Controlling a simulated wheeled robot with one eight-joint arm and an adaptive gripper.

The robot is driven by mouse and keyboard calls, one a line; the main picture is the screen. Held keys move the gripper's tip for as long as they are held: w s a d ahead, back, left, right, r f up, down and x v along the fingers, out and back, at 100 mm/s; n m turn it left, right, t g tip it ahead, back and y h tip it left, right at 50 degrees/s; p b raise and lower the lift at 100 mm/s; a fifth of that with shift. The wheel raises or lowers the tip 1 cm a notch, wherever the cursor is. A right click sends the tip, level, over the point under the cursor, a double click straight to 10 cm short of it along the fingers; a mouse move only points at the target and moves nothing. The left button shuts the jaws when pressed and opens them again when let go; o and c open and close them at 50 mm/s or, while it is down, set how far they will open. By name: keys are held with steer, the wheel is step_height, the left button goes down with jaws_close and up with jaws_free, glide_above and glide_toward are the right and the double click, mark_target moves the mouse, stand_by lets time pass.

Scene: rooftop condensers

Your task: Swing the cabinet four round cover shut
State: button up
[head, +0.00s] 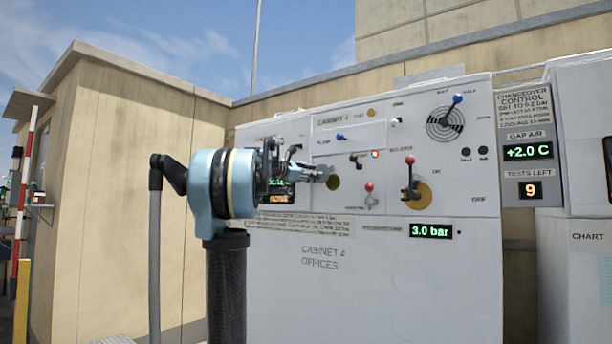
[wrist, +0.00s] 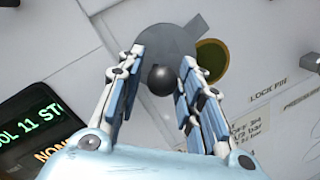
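The round cover (wrist: 168,38) is a grey disc with a small tab and a dark round knob (wrist: 160,79). It sits beside an olive-yellow round opening (wrist: 213,58) on the white panel of cabinet four (head: 370,270). The opening, also in the head view (head: 333,182), is largely uncovered. My gripper (wrist: 162,60) is open, with one finger on each side of the knob. Gaps show on both sides, so it does not appear clamped. In the head view my gripper (head: 318,170) is at the panel's left part and partly hides the cover.
A red-knobbed lever (head: 410,180) and a smaller red-knobbed lever (head: 370,195) stick out to the right of my gripper. A blue-knobbed lever (head: 340,137) sits above. A green-lettered display (wrist: 40,125) lies left of my fingers in the wrist view.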

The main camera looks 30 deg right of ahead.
steer(key=shift+d, duration=0.3)
steer(key=shift+c, duration=0.6)
jaws_close()
